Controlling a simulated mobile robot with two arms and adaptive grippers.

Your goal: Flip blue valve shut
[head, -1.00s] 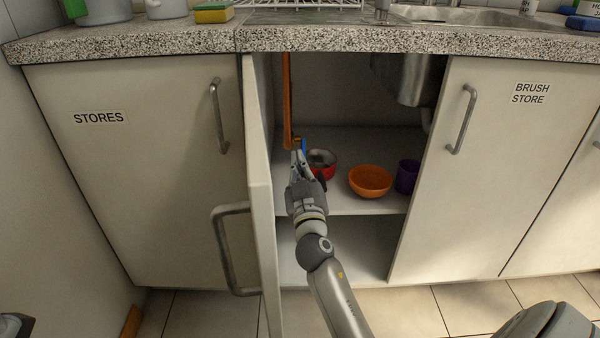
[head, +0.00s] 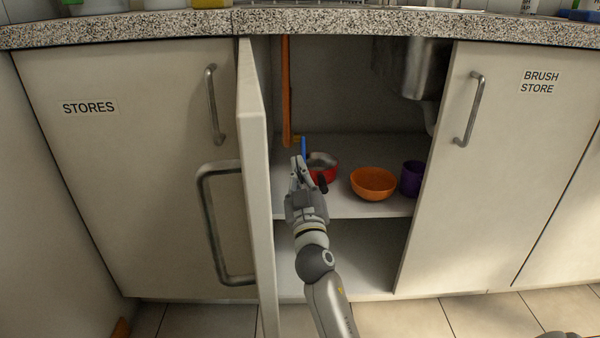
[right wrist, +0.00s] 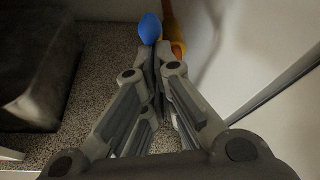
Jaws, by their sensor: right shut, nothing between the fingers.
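The blue valve lever (head: 304,147) shows in the head view inside the open cabinet, just right of the lower end of an orange pipe (head: 286,90). It looks upright, roughly along the pipe. In the right wrist view the blue lever's rounded end (right wrist: 150,28) shows just past the fingertips, with the orange pipe (right wrist: 173,25) behind it to the right. My right gripper (head: 297,161) is shut and empty, with its tips just below and in front of the lever. I cannot tell whether they touch it. My left gripper is out of view.
The open cabinet door (head: 254,150) stands close left of my right arm. On the shelf are a red pan (head: 322,166), an orange bowl (head: 373,183) and a purple cup (head: 411,178). A sink basin (head: 425,68) hangs at the upper right. The lower compartment looks empty.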

